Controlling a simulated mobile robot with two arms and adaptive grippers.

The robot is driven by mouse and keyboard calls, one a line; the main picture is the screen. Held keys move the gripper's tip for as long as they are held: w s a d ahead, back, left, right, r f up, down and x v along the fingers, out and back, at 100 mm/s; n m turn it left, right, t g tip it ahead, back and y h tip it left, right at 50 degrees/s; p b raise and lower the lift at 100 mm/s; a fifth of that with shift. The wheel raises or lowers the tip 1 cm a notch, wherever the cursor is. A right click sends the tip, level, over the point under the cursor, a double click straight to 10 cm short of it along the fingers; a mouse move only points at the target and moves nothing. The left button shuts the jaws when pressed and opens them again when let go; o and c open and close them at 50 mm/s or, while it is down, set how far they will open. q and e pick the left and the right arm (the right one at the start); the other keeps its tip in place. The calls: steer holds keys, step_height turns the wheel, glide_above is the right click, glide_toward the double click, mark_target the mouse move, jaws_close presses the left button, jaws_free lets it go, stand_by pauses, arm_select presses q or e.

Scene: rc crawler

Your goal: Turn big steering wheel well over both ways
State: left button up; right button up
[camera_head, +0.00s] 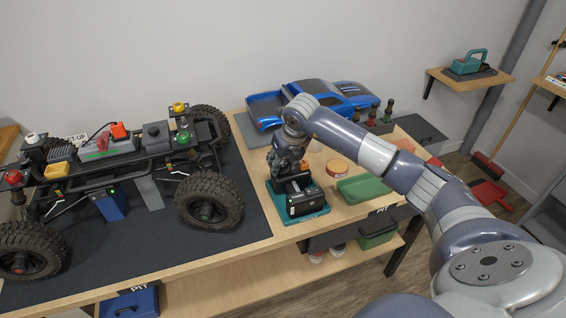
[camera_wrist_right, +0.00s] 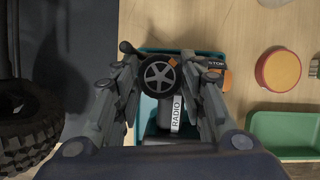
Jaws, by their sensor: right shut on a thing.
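The steering wheel (camera_wrist_right: 160,76), black with a grey spoked hub, sits between the fingers of my right gripper (camera_wrist_right: 163,62) in the wrist view. My right gripper is shut on it from above; it also shows in the head view (camera_head: 287,165). The wheel belongs to the radio (camera_head: 303,203), a dark box whose RADIO label shows in the wrist view. The radio stands in a teal tray (camera_head: 305,219) on the wooden bench. In the head view the gripper mostly hides the wheel. My left gripper is not in view.
The crawler chassis (camera_head: 113,160) with big tyres stands on a dark mat at left. A blue truck body (camera_head: 310,99) is behind the gripper.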

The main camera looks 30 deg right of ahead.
stand_by(0.5)
steer(key=o, duration=1.1)
steer(key=shift+c, duration=0.2)
steer(key=shift+r, duration=0.1)
steer(key=v, duration=1.1)
steer(key=shift+s+r, duration=0.15)
steer(key=shift+r, duration=0.25)
